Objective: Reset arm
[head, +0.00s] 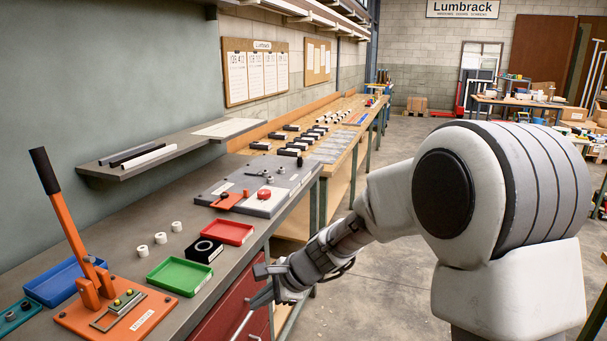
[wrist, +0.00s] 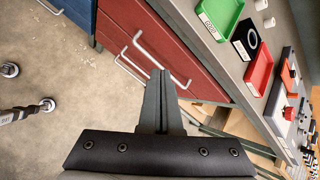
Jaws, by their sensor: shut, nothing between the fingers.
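My gripper (wrist: 160,76) is shut and empty in the wrist view, its two fingers together, pointing toward the red drawer fronts below the bench. In the head view my gripper (head: 262,298) hangs beside the bench's front edge, right of the green tray, with my arm reaching in from the right. The orange fly press (head: 118,310) stands on the bench at the lower left, its lever (head: 62,205) raised and tilted, with a black grip on top. My fingertips look apart from the bench, but the exact gap to the drawers is hard to tell.
On the bench (head: 150,219) are a green tray (head: 180,277), red tray (head: 228,232), blue tray (head: 65,281), black block with a ring (head: 203,250) and several white cylinders (head: 160,238). Red drawers (wrist: 150,35) have protruding handles. Open floor (head: 390,300) lies right of the bench.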

